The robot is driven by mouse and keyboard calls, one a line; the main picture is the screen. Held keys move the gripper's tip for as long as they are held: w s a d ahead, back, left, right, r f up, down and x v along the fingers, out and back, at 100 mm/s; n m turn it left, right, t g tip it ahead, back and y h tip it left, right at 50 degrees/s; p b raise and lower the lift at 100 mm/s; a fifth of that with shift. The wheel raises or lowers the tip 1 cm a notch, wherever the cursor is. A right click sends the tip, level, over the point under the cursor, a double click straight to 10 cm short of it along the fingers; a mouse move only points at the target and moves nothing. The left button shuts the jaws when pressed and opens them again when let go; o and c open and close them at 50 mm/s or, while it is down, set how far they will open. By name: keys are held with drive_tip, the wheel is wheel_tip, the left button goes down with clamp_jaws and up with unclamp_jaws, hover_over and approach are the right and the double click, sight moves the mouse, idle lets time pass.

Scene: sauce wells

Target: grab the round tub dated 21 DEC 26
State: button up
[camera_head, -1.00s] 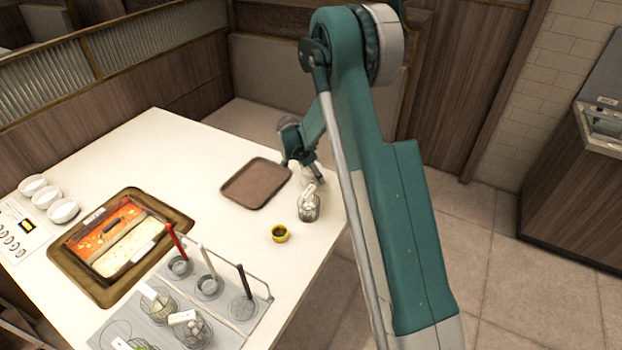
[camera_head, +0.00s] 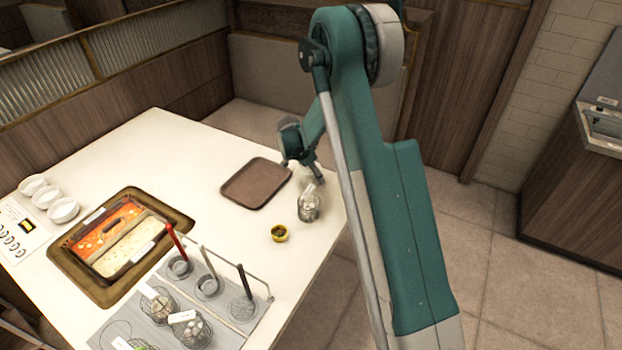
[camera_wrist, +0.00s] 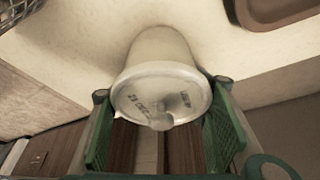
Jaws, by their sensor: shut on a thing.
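A pale round tub (camera_wrist: 160,50) with a whitish lid fills the middle of the wrist view. Its lid carries dark print in which "DEC" can be read; the day and year are too blurred to be sure of. My gripper (camera_wrist: 161,92) has its green fingers on either side of the tub, shut on it. In the head view my gripper (camera_head: 302,158) is near the far right edge of the white table, and the tub is mostly hidden there by the arm and fingers.
A brown tray (camera_head: 242,189) lies left of my gripper. A two-part food pan (camera_head: 150,222), white bowls (camera_head: 65,211) and a rack of tools (camera_head: 240,307) are farther left and nearer.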

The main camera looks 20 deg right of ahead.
drive_tip(key=shift+r, duration=0.15)
wheel_tip(320, 180, up, 10)
drive_tip(key=shift+f+p, duration=0.15)
drive_tip(key=shift+p, duration=0.5)
drive_tip(key=shift+a, duration=0.1)
idle(0.6)
